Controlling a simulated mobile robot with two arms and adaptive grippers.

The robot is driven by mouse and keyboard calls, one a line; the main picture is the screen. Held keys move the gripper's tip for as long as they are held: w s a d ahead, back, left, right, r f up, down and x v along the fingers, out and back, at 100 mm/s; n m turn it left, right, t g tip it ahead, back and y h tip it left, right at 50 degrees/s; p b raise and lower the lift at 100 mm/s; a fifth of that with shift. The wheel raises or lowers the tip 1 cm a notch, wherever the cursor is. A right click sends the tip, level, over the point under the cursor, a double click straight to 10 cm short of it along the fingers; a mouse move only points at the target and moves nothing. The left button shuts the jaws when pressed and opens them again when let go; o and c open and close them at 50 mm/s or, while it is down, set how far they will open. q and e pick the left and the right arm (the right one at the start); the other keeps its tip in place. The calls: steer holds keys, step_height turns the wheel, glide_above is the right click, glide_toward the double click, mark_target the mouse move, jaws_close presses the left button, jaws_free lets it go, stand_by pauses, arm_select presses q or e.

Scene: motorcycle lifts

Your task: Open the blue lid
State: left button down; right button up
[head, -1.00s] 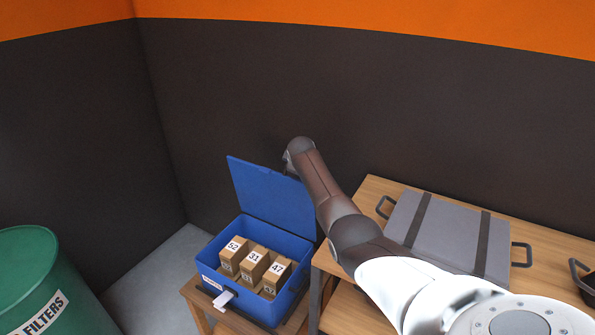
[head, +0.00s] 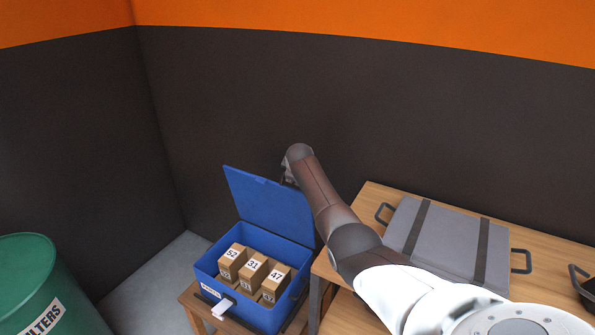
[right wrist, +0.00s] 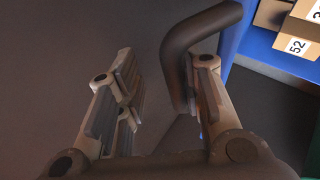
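The blue lid (head: 268,203) stands raised at the back of the blue box (head: 237,303), leaving the box open at the top. Several numbered brown cartons (head: 253,271) show inside it. My right arm reaches over from the right. Its gripper (head: 288,172) is at the lid's upper right edge, partly hidden by the arm. In the right wrist view the right gripper (right wrist: 165,78) has its fingers apart. A dark bent bar (right wrist: 192,42) runs close along the right finger; I cannot tell whether they touch. My left gripper is not in view.
The box sits on a small wooden stand (head: 189,299). A wooden table (head: 376,192) at the right holds a grey case (head: 448,235) with dark handles. A green drum (head: 28,280) stands at the left. A dark wall is close behind the lid.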

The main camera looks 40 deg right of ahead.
steer(key=shift+v, duration=0.9)
steer(key=v, duration=1)
steer(key=shift+a, duration=0.15)
